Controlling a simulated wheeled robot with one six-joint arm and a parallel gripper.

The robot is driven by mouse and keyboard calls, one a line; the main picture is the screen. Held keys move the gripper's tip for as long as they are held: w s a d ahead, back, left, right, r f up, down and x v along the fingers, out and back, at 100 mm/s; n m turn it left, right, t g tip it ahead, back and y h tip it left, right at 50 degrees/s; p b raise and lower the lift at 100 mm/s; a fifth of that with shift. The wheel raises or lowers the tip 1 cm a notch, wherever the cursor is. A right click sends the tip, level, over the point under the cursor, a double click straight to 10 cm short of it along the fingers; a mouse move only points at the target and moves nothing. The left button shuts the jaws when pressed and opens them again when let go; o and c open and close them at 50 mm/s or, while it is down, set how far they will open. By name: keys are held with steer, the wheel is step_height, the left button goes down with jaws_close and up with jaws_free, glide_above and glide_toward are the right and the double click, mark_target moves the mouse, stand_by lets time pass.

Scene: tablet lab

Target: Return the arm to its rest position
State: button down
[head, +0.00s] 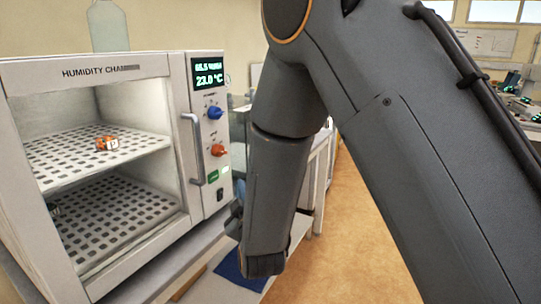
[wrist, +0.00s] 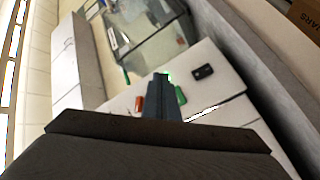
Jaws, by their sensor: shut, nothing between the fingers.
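My gripper (wrist: 160,78) shows in the wrist view as dark, narrow fingers, shut together and empty. In the head view my arm fills the middle and right, and its lower end hangs just right of the humidity chamber. The fingers are mostly hidden there behind my arm. The humidity chamber (head: 100,71) is a white cabinet with a control panel reading 23.0 °C. A small orange and white object (head: 107,143) lies on its upper perforated shelf. I cannot tell whether a clear door covers the front.
The chamber's handle (head: 194,150) sticks out close to my arm. A blue sheet (head: 240,266) lies below. Orange floor (head: 345,240) is clear at right. In the wrist view, a glass-sided case (wrist: 150,45) and a small dark item (wrist: 203,71) lie beyond the fingers.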

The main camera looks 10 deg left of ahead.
steer(key=s+d+f+m+g+h, duration=0.2)
steer(key=d+f+m+g, duration=0.2)
steer(key=d, duration=0.6)
steer(key=s+d+f+m+g+h, duration=0.2)
steer(key=d+f+m+g+h, duration=0.15)
steer(key=d, duration=0.75)
steer(key=s+d+m+g, duration=0.3)
steer(key=s+d+g, duration=0.1)
steer(key=s+d, duration=0.3)
steer(key=s+d+f+m+g+h, duration=0.1)
steer(key=s+d+m+g, duration=0.2)
steer(key=s+d, duration=0.4)
steer(key=s+g, duration=0.1)
steer(key=s, duration=0.4)
steer(key=shift+s+d+g, duration=0.25)
steer(key=shift+d+g, duration=0.1)
